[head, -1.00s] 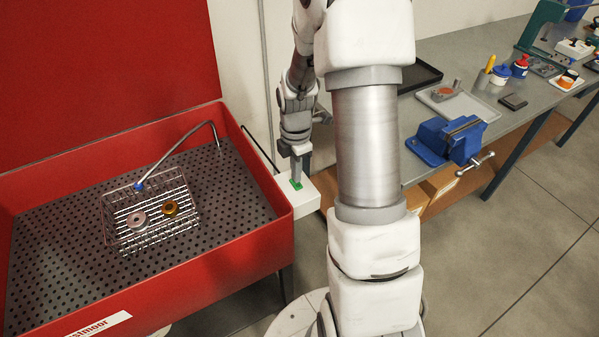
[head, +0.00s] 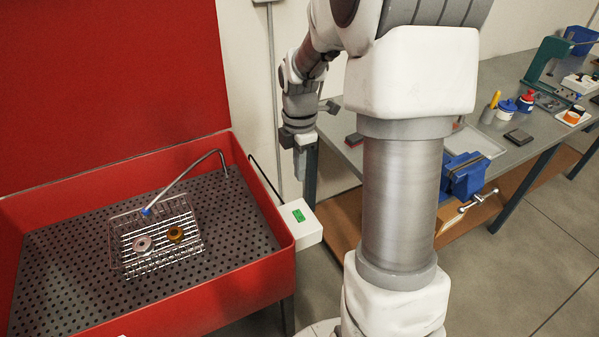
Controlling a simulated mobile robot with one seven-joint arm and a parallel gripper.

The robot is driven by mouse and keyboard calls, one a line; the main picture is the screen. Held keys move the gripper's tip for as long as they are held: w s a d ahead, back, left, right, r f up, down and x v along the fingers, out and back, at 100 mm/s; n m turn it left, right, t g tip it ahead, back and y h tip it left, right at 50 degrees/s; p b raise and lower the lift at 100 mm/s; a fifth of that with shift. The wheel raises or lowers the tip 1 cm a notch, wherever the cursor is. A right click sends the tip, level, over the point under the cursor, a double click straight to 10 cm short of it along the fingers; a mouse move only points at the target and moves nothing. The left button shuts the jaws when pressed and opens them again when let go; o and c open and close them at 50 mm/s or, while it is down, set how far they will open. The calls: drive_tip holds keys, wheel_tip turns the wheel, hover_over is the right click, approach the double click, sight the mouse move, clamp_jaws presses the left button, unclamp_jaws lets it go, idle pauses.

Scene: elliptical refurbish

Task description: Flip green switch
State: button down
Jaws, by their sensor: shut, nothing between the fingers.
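The green switch (head: 299,215) sits on the top of a white box (head: 308,234) fixed to the right side of the red wash basin. It is fully in sight, and nothing covers it. My gripper (head: 300,176) is shut and empty. It points down in the picture just above and behind the white box, apart from the switch. Whether the switch is on or off is too small to tell.
The red basin (head: 265,222) with its raised lid stands at the left. A wire basket (head: 122,245) holding two round parts lies in it, with a bent spout above. A grey workbench (head: 500,150) with a blue vise (head: 464,176) stands at the right.

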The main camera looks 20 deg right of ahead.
sight(297, 212)
drive_tip(key=b, duration=0.4)
drive_tip(key=w+b, duration=0.1)
drive_tip(key=b, duration=0.3)
drive_tip(key=shift+w+f+b, duration=0.25)
drive_tip(key=shift+f+b, duration=0.15)
drive_tip(key=shift+r+b, duration=0.1)
drive_tip(key=shift+b, duration=0.25)
drive_tip(key=shift+r, duration=0.3)
drive_tip(key=shift+f, duration=0.1)
wheel_tip(297, 212, down, 14)
drive_tip(key=b, duration=0.3)
